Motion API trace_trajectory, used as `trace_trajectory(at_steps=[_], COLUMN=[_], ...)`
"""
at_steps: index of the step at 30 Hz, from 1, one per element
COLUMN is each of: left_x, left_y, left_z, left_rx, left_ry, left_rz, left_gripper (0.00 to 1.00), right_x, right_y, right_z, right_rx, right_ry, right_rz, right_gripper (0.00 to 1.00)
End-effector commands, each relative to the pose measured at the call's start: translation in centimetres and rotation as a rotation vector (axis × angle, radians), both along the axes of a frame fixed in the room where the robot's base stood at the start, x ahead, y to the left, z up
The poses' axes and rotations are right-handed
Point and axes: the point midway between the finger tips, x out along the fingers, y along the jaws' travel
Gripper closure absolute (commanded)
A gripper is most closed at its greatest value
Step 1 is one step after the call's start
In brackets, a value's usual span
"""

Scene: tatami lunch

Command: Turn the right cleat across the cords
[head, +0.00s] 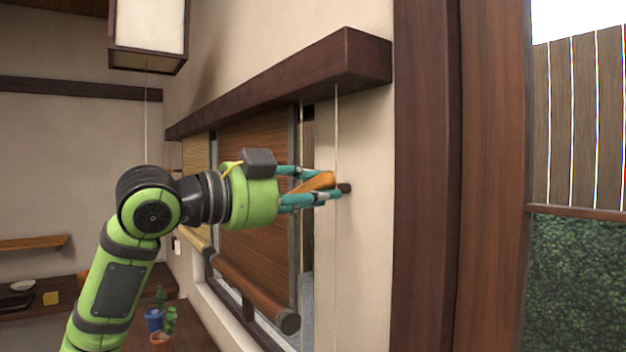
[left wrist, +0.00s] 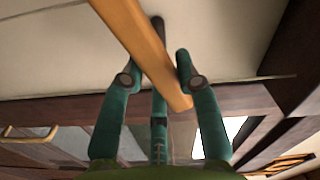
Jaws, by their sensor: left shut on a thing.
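The cleat (head: 318,182) is an orange wooden bar beside the window, held in my left gripper (head: 328,185). The teal fingers are shut on it, above and below in the head view. In the left wrist view the cleat (left wrist: 142,45) runs slantwise between the fingertips (left wrist: 160,78). Whether the cleat touches the cords cannot be told. My right gripper is not in view.
A dark wooden valance (head: 290,80) juts from the wall above my gripper. Below it hangs a brown slatted blind (head: 255,245) with a thick bottom roll. A dark post (head: 455,180) stands to the right. Potted cacti (head: 158,318) stand at lower left. A lantern (head: 148,25) hangs at upper left.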

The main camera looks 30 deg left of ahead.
Motion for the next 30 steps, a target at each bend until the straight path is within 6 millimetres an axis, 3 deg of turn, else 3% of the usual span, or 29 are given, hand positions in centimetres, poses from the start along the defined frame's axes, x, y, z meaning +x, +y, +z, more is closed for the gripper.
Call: trace_trajectory(at_steps=[13, 30], left_x=[0.0, 0.0], left_y=[0.1, 0.1], left_z=[-0.5, -0.7], left_rx=[0.281, 0.357], left_ry=[-0.117, -0.151], left_rz=[0.001, 0.001], left_gripper=[1.00, 1.00], right_x=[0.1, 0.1], right_y=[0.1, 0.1], right_z=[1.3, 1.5], right_rx=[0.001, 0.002], right_ry=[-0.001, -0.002], right_rz=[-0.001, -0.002], right_gripper=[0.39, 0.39])
